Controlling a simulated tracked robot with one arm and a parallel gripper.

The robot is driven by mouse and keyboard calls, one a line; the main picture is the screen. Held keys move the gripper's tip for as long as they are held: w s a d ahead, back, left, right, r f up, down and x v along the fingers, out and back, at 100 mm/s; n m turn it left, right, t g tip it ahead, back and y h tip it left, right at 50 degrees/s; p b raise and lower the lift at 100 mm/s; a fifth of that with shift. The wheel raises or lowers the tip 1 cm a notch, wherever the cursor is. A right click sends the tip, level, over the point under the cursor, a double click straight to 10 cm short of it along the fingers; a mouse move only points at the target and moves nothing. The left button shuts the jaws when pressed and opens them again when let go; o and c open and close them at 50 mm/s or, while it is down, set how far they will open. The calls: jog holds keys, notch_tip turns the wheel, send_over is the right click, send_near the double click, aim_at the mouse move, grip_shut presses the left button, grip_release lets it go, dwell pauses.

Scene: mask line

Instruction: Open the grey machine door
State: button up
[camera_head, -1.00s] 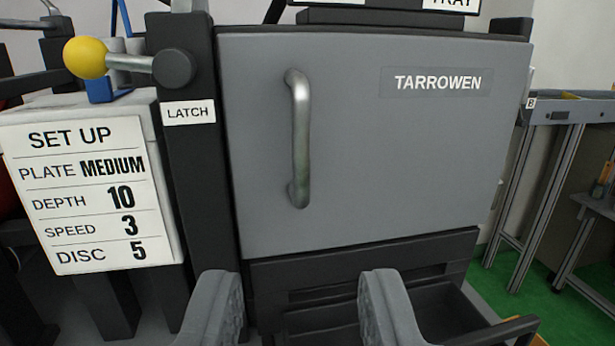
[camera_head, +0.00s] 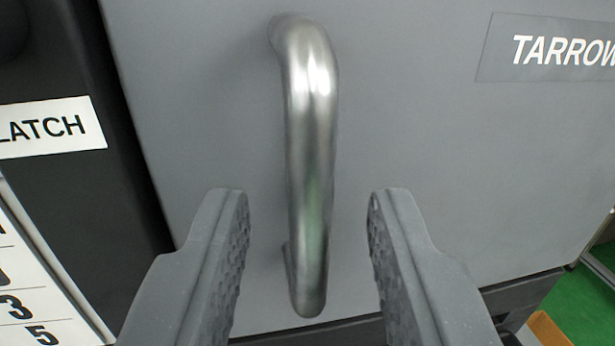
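The grey machine door (camera_head: 430,150) fills most of the view and looks shut against its dark frame. Its vertical silver bar handle (camera_head: 312,150) is in the middle of the view. My gripper (camera_head: 308,215) is open, with one grey finger on each side of the handle's lower part. Gaps show between both fingers and the bar, and I cannot tell how deep the bar lies between them. The latch label (camera_head: 45,127) is on the dark post at the left; the latch lever's yellow knob is out of view.
The dark post (camera_head: 80,190) stands close to the left of the door. A white set-up card (camera_head: 40,290) shows at the lower left. A TARROWEN nameplate (camera_head: 545,55) is on the door at the upper right. Green floor (camera_head: 585,310) shows at the lower right.

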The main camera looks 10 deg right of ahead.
jog(key=shift+w, duration=0.25)
grip_shut()
jog(key=shift+r+p, duration=0.15)
jog(key=shift+p, duration=0.35)
